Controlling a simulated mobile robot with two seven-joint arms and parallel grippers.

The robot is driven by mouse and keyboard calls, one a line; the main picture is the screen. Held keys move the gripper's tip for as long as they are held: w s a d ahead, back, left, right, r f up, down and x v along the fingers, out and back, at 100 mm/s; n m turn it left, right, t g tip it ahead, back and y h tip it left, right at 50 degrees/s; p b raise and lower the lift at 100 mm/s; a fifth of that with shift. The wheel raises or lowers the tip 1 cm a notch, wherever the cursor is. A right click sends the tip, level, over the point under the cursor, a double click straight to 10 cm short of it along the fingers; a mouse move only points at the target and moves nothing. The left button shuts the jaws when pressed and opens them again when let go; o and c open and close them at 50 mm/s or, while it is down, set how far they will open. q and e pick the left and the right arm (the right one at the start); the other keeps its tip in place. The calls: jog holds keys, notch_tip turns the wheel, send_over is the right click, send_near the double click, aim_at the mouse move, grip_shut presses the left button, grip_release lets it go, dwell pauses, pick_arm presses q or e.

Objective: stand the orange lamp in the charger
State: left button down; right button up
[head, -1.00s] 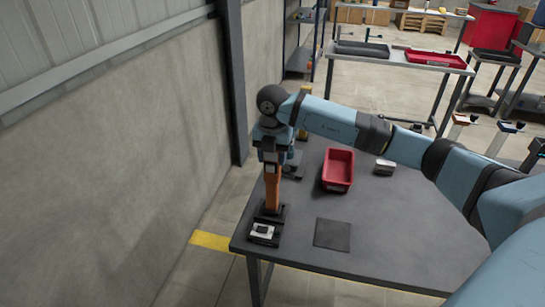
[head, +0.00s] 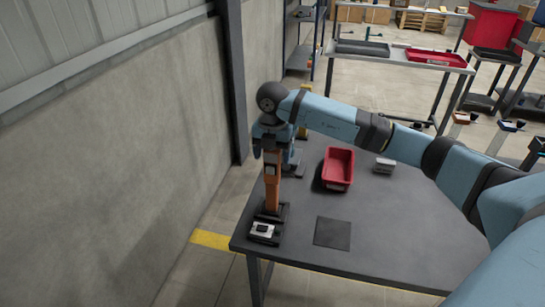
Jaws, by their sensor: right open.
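The orange lamp (head: 272,192) stands upright near the table's left end, its foot at the black charger (head: 270,214). A silver and black block shows at the charger's front. How deep the lamp's foot sits is too small to tell. My right gripper (head: 273,158) points down at the lamp's upper part, with its fingers spread apart on either side of it. The gripper and wrist hide the lamp's top. My left gripper is out of view.
A red bin (head: 338,168) and a small grey block (head: 384,166) stand on the grey table (head: 400,225). A dark square mat (head: 332,234) lies right of the charger. A dark thing with yellow (head: 303,128) is partly hidden behind my right wrist. The table's front right is clear.

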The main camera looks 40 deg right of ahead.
notch_tip(320, 180, up, 10)
jog(key=shift+r+b, duration=0.2)
jog(key=shift+b, duration=0.25)
jog(key=s+a+f+n+y, duration=0.1)
jog(key=s+a+f+y, duration=0.2)
jog(key=a+y, duration=0.45)
jog(key=s+a+f+t+y, duration=0.1)
jog(key=s+a+f+y, duration=0.35)
jog(key=a, duration=0.55)
jog(key=s+a+f+n+y, duration=0.1)
jog(key=s+a+f+y, duration=0.2)
jog(key=a+y, duration=0.5)
jog(key=s+d+f+m+t+h, duration=0.1)
jog(key=d+f+m+t+h, duration=0.1)
jog(key=f+m+t+h, duration=0.5)
jog(key=s+d+f+m+t+h, duration=0.1)
jog(key=d+f+m+t+h, duration=0.15)
jog(key=m+t, duration=0.75)
jog(key=s+d+f+m+g+h, duration=0.3)
jog(key=s+f+m+g+h, duration=0.4)
jog(key=s+f, duration=0.7)
notch_tip(320, 180, down, 3)
jog(key=shift+s+f+m, duration=0.15)
jog(key=shift+s+m, duration=0.25)
jog(key=shift+m, duration=0.1)
jog(key=shift+d, duration=0.1)
